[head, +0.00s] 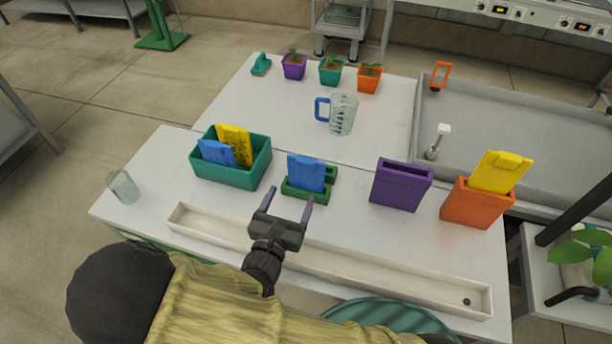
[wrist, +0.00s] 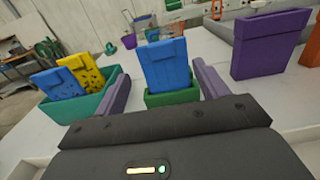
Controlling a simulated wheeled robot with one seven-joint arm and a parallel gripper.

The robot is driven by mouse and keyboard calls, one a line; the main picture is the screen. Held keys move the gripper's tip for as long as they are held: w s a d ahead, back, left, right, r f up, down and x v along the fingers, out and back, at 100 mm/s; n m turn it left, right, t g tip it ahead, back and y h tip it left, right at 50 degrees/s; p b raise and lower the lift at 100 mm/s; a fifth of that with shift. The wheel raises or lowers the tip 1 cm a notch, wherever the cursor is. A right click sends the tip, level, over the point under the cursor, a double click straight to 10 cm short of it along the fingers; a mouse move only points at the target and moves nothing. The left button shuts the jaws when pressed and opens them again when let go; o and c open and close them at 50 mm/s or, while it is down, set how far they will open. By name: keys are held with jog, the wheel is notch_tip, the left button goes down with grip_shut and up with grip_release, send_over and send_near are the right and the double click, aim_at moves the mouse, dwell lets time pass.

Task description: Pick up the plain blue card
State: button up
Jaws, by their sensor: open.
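The plain blue card (head: 306,173) stands upright in a small green holder (head: 290,189) near the middle of the bench. No marks show on its face in the wrist view (wrist: 167,65), where the holder (wrist: 170,98) is below it. My gripper (head: 287,203) is open and empty, on the near side of the card. In the wrist view the card shows between the two purple-grey fingers (wrist: 160,76), apparently beyond them. Another blue card (head: 217,153), with dark specks in the wrist view (wrist: 91,71), stands in a teal bin (head: 231,177) beside a marked yellow card (head: 234,141).
A long white tray (head: 380,272) runs along the front below my gripper. A purple holder (head: 401,186) and an orange holder (head: 473,205) with a yellow card (head: 499,171) stand to the right. A clear jug (head: 342,114) is behind, a clear cup (head: 123,187) far left.

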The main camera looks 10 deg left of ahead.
aim_at(305, 165)
jog(key=w, duration=0.5)
jog(key=w+d, duration=0.1)
jog(key=w, duration=0.1)
jog(key=shift+w+p, duration=0.25)
jog(key=shift+p, duration=0.05)
jog(key=shift+w, duration=0.1)
jog(key=w, duration=0.3)
jog(key=w+d, duration=0.1)
jog(key=w, duration=0.1)
jog(key=shift+f+p, duration=0.1)
jog(key=shift+p, duration=0.3)
jog(key=shift+a, duration=0.1)
jog(key=c, duration=1.3)
notch_tip(305, 165, up, 10)
jog(key=shift+r, duration=0.1)
